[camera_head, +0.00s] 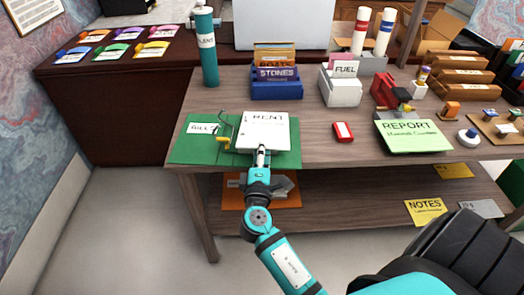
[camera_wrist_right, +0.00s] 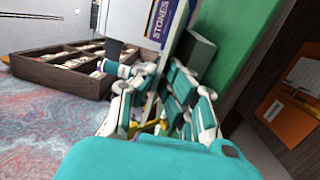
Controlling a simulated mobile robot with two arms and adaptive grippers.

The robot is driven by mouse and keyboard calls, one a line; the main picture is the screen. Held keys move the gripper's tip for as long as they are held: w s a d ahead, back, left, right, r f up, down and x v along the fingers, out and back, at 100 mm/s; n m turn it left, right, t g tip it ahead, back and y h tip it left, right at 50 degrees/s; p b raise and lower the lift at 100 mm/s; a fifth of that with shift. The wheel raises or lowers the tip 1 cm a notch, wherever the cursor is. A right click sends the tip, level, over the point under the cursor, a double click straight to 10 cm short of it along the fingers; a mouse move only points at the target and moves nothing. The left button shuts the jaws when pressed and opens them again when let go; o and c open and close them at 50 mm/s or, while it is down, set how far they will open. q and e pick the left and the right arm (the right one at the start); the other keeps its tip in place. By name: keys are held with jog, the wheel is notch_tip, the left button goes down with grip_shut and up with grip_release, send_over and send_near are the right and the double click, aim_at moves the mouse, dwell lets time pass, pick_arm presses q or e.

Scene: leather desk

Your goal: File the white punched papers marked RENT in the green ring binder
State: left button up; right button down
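The white papers marked RENT (camera_head: 264,131) are over the right half of the open green ring binder (camera_head: 180,152), with their left edge beside its yellow rings (camera_head: 226,136). Whether the rings pass through the holes, I cannot tell. The binder's left half bears a white label (camera_head: 203,128). My right gripper (camera_head: 262,151) is at the near edge of the papers and appears shut on them. In the right wrist view my right gripper (camera_wrist_right: 160,88) has its fingers on either side of a thin white edge, with the green binder (camera_wrist_right: 252,55) to the right. My left gripper is out of view.
A blue STONES holder (camera_head: 276,91) stands behind the papers, with a teal cylinder (camera_head: 206,50) to its left. A white FUEL holder (camera_head: 341,92), a red box (camera_head: 343,132) and a green REPORT pad (camera_head: 415,137) are to the right. Bare desk lies between papers and red box.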

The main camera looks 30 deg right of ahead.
jog(key=c, duration=1.4)
grip_release()
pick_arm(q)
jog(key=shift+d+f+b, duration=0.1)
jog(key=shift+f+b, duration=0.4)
pick_arm(e)
jog(key=shift+f, duration=0.4)
jog(key=shift+s+a, duration=0.1)
jog(key=shift+s, duration=0.05)
